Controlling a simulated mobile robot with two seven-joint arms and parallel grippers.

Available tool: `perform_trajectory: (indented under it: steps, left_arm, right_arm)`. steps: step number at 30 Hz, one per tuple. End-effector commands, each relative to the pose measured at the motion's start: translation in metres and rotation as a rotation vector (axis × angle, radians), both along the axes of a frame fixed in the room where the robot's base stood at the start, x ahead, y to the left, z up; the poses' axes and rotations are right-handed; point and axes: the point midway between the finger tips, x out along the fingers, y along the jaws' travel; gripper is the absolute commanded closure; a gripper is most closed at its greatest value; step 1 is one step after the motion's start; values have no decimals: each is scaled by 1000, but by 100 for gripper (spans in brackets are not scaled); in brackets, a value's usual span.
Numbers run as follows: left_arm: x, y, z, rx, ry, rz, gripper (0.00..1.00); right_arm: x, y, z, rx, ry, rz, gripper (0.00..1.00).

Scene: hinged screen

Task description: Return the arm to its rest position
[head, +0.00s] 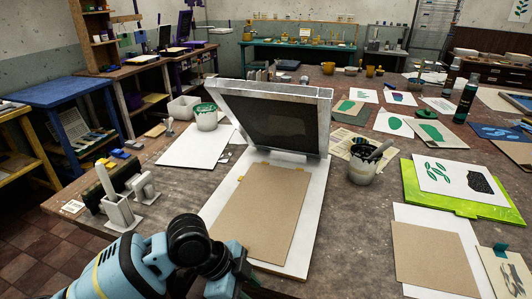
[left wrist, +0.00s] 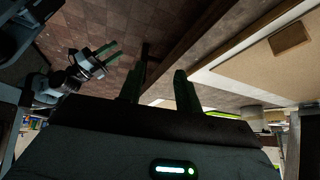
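My left arm (head: 150,262) comes in from the lower left in the head view. Its gripper (head: 238,272) is low at the table's front edge, by the near end of the hinged screen's baseboard; its fingertips are hard to make out there. In the left wrist view the left gripper's (left wrist: 160,90) two fingers stand apart with nothing between them. My right gripper (left wrist: 106,54) shows at upper left in that view, above the tiled floor, its fingers apart and empty. The hinged screen (head: 270,95) is tilted up over its white base, where a brown board (head: 262,205) lies.
A pot with green paint (head: 206,117) stands left of the screen and a grey pot (head: 362,165) right of it. A stand with tools (head: 122,210) is near the table's left edge. Prints and a green board (head: 490,208) cover the right side. Tiled floor (head: 25,215) is open at left.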

Motion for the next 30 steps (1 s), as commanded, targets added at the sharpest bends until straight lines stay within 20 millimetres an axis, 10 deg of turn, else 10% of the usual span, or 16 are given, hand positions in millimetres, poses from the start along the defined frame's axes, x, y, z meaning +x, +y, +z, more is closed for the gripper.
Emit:
perform_trajectory:
  steps: [14,23,30]
  left_arm:
    - [-5,-14,-79,-361,31,601,66]
    - [-35,43,-143,-446,7,1018,66]
    - [-96,113,-194,-407,-58,1297,66]
  right_arm:
    - [-6,-1,-6,-1,16,-3,64]
    - [-9,-5,-10,-13,23,3,64]
    - [-11,-7,-15,-19,33,6,64]
